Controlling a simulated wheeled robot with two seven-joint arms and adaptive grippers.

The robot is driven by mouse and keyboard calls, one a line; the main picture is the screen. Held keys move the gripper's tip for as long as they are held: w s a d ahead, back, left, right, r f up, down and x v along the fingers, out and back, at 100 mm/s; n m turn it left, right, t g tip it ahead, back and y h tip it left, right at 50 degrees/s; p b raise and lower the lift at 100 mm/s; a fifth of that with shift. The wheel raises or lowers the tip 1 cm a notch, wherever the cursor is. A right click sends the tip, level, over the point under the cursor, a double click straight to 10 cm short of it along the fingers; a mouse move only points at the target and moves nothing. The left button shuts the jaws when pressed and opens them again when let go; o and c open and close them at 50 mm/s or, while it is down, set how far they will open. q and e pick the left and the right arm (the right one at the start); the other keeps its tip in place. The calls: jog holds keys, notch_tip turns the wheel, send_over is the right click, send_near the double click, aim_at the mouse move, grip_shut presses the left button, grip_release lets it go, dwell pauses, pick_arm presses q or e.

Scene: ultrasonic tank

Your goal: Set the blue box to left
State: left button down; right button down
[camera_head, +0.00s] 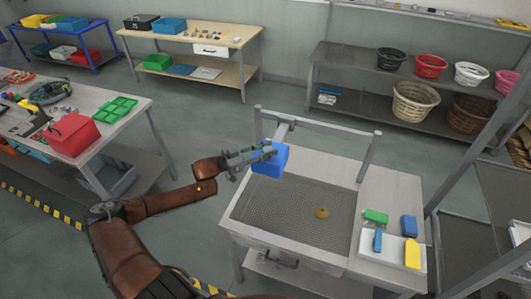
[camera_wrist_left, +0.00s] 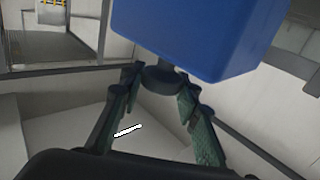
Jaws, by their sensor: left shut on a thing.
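The blue box (camera_head: 271,161) is at the back left corner of the ultrasonic tank (camera_head: 285,258) in the head view. My left gripper (camera_head: 262,153) comes in from the left and is shut on it. In the left wrist view the box (camera_wrist_left: 200,32) fills the upper middle, just beyond the fingers (camera_wrist_left: 160,92). A dark round part shows between the fingertips. I cannot tell whether the box touches the tank's rim. My right gripper is not in view.
The tank's mesh floor holds a small brown round object (camera_head: 321,212). A white tray (camera_head: 372,252) on the right side holds brushes and a yellow item (camera_head: 412,253). A metal frame (camera_head: 320,121) rises behind the tank. A table with a red box (camera_head: 70,134) stands left.

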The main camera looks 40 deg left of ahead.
pick_arm(q)
jog(key=shift+a, duration=0.15)
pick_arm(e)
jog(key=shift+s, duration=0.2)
pick_arm(q)
jog(key=c, duration=1.8)
grip_release()
jog(key=o, duration=0.4)
jog(key=shift+s+a, duration=0.1)
jog(key=shift+a, duration=0.05)
jog(key=shift+c, duration=0.2)
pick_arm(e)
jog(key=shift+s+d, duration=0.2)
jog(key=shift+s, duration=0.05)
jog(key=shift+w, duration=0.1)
pick_arm(q)
jog(key=v, duration=1.1)
jog(key=shift+s, duration=0.45)
jog(key=shift+f, duration=0.1)
